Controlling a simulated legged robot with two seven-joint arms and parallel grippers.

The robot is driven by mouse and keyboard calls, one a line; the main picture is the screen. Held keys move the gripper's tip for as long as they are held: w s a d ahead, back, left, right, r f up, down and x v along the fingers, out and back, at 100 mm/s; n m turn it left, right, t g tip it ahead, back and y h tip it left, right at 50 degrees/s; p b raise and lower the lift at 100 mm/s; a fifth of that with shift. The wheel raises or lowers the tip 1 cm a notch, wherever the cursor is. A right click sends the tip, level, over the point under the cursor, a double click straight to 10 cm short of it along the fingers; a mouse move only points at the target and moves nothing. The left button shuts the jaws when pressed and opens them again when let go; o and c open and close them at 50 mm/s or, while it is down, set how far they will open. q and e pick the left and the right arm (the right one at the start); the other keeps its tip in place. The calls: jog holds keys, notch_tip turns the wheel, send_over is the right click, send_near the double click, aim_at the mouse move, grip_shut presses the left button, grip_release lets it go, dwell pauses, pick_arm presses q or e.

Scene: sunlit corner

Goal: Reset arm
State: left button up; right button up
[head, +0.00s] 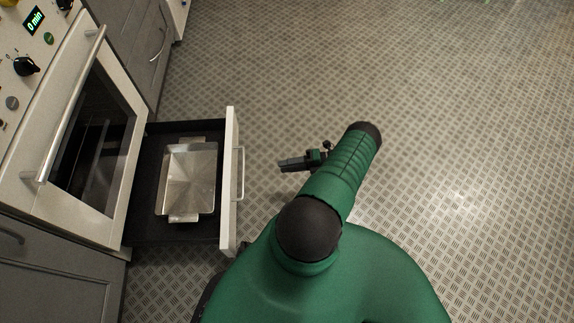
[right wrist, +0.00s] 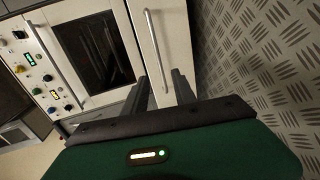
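My right gripper (head: 283,164) hangs over the floor just right of the open drawer's front, pointing left toward it. In the right wrist view its two fingers (right wrist: 160,76) stand apart with nothing between them, so it is open and empty. My green right arm reaches up from the bottom of the head view. My left gripper shows in neither view.
An open drawer (head: 229,205) under the oven (head: 118,190) holds a metal tray (head: 190,172). Its front and handle (head: 240,175) stick out close to my right gripper. Grey cabinets flank the oven. The patterned floor (head: 450,110) to the right is clear.

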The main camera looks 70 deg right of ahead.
jog(key=w+a+r+n+g+p, duration=0.1)
jog(key=w+a+r+n+g, duration=0.4)
jog(key=n, duration=0.3)
jog(key=w+a+r+n+g+y+p, duration=0.1)
jog(key=w+a+r+n+g+p, duration=0.2)
jog(key=r+n, duration=0.4)
jog(key=w+a+r+n+g, duration=0.4)
jog(key=w+r+n+g, duration=0.15)
jog(key=n, duration=0.35)
jog(key=a+r+n+t+h+p, duration=0.2)
jog(key=a+r+n+h+p, duration=0.35)
jog(key=a+r+n, duration=1.75)
notch_tip(320, 180, up, 33)
jog(key=d+n+h+p, duration=0.1)
jog(key=d+n+p, duration=0.1)
jog(key=p, duration=3.4)
jog(key=shift+w+d+n, duration=0.3)
jog(key=shift+w, duration=0.05)
